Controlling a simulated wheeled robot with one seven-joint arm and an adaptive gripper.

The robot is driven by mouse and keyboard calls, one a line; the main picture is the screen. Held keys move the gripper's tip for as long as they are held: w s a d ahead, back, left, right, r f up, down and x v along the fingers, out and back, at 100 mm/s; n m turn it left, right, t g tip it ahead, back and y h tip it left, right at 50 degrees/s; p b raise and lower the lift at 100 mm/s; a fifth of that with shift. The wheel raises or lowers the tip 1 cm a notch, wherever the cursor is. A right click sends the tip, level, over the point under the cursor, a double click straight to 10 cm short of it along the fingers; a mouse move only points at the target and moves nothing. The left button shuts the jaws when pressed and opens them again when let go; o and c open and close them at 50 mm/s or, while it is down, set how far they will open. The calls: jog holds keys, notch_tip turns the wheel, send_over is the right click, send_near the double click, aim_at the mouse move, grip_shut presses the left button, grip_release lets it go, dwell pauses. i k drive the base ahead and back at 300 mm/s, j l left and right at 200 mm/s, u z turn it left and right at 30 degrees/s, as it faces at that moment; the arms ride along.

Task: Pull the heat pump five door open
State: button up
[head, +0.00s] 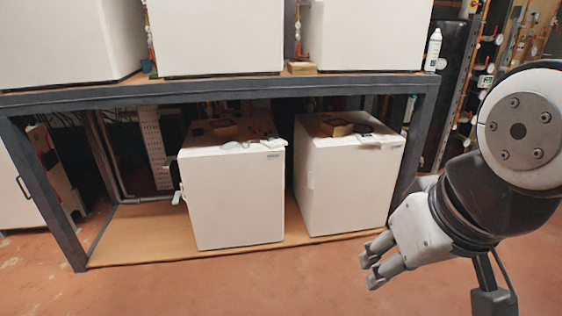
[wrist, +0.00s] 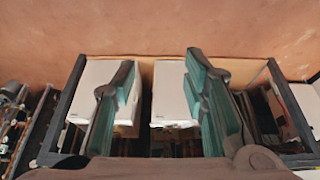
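Two white box-shaped heat pumps stand on the lower shelf, a left one (head: 232,198) and a right one (head: 347,185). I see no number that tells which is five. Their front doors look shut. A small white fitting (head: 178,197) sticks out at the left side of the left unit. My gripper (head: 370,268) is in front of and to the right of the right unit, apart from it. In the wrist view, which looks upside down, the two fingers (wrist: 160,65) are spread with nothing between them. Both lower units show behind them, partly hidden.
Three more white units (head: 216,38) stand on the upper shelf of the dark metal frame (head: 215,93). Small items lie on the lower units. The reddish floor (head: 230,285) in front is clear.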

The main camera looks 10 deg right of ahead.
aim_at(354, 186)
jog(key=i+l, duration=0.55)
jog(key=l, duration=0.15)
jog(key=i+l, duration=1.1)
jog(key=l, duration=0.25)
jog(key=i+l, duration=0.55)
jog(key=i+l+u, duration=0.05)
jog(key=l, duration=0.05)
